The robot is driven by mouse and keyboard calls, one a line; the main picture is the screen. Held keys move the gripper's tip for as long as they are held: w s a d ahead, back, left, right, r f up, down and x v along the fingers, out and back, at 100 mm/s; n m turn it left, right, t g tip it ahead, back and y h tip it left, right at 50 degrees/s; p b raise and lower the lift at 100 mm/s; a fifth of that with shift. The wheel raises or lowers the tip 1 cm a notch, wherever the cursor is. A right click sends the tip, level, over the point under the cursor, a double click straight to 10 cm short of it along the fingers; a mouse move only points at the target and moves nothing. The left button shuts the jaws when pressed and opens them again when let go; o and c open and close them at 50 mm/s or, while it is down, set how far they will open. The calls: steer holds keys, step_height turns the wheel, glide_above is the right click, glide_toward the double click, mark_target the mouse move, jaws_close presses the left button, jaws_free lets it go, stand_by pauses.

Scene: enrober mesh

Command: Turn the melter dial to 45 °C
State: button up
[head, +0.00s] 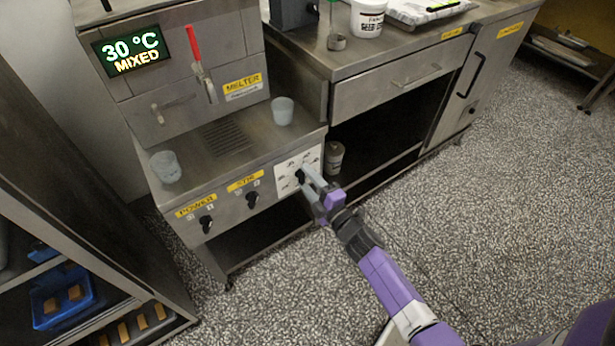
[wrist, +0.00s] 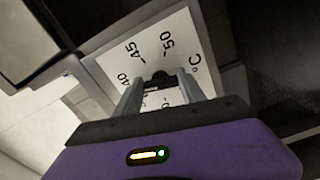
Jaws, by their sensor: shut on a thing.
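The melter (head: 190,70) is a steel machine with a display (head: 132,51) that reads "30 °C MIXED". Its dial (head: 299,176) is a dark knob on a white scale plate at the right end of the front panel. In the wrist view the scale plate (wrist: 148,49) shows 40, 45, 50 and °C, and the dark dial (wrist: 160,78) shows between the fingers. My gripper (head: 306,178) is at the plate with its fingers shut on the dial. The fingers hide part of the dial and the lower scale, so I cannot tell where its pointer stands.
The POWER knob (head: 206,224) and STIR knob (head: 252,199) sit left of the dial. Two cups (head: 165,167) (head: 283,111) stand on the melter's ledge. A steel counter (head: 400,45) adjoins at right, with a tub (head: 335,157) underneath. The speckled floor in front is clear.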

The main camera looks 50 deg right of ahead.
steer(key=m+p, duration=0.1)
steer(key=m, duration=0.3)
steer(key=m+p, duration=0.1)
steer(key=m, duration=0.7)
steer(key=shift+a+f+p, duration=0.1)
steer(key=shift+f+p, duration=0.15)
steer(key=shift+p, duration=0.15)
stand_by(0.3)
steer(key=o, duration=1.4)
steer(key=shift+c, duration=0.2)
steer(key=v, duration=0.7)
steer(key=shift+s, duration=0.4)
steer(key=shift+a, duration=0.15)
